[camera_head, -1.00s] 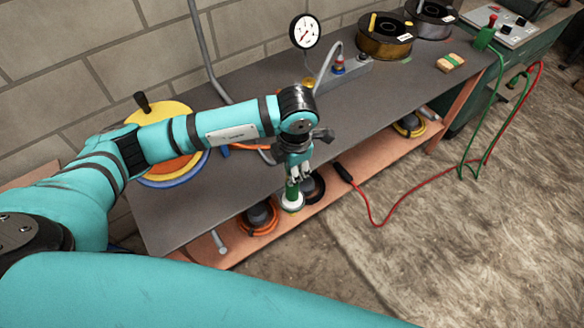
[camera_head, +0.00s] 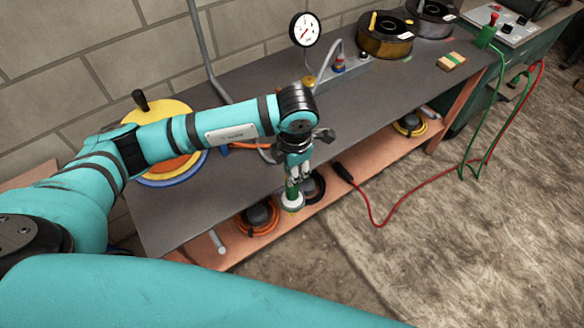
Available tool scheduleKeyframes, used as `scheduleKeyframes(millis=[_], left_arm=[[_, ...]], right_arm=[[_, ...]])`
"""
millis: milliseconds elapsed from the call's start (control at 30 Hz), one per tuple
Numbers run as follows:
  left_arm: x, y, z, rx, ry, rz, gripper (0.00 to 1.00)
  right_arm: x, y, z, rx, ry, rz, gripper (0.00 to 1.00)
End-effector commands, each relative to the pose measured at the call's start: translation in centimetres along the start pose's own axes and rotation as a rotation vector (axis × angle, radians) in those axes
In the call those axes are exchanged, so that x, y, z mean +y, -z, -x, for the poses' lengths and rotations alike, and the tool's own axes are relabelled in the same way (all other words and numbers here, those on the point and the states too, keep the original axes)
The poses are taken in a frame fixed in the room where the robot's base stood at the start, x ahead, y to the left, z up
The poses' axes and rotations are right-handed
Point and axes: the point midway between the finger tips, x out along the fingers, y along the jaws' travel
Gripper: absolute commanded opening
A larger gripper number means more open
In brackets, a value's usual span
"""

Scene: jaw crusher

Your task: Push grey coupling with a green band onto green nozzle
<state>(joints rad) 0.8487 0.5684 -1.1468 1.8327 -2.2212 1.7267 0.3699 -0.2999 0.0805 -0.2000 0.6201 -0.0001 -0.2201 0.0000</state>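My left arm reaches across the workbench from the left, and its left gripper (camera_head: 296,172) points down over the front edge. A green, roughly cylindrical piece (camera_head: 291,188) with a pale round lower end (camera_head: 292,203) shows directly below the fingers. I cannot tell whether the fingers are closed on it or only in front of it. I cannot make out whether it is the grey coupling with the green band. The grey fitting block (camera_head: 345,72) at the back of the bench carries small coloured nozzles. I cannot pick out a green nozzle. My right gripper is not in view.
Wire spools (camera_head: 385,38) stand at the back right, near a small banded block (camera_head: 451,61). A yellow-topped reel (camera_head: 160,125) is at the left. Coils, one orange (camera_head: 258,217), lie on the lower shelf. The bench's right middle is clear.

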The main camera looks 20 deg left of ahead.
Motion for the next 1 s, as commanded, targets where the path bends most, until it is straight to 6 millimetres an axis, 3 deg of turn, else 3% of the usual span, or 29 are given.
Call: scheduleKeyframes(millis=[200,233,400,767,1000], left_arm=[[0.0,0.0,-0.5,0.0,0.0,0.0,0.0],[0.0,0.0,-0.4,-0.001,0.0,0.0,0.31],[0.0,0.0,-0.4,0.0,0.0,0.0,0.53],[0.0,0.0,0.1,-0.001,0.0,0.0,0.54],[0.0,-0.1,4.4,-0.005,-0.002,-0.001,0.54]], right_arm=[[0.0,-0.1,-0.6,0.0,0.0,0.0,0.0],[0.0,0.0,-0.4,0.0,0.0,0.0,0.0],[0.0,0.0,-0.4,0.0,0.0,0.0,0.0],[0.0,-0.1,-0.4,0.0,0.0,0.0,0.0],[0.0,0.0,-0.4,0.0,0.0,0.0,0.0]])
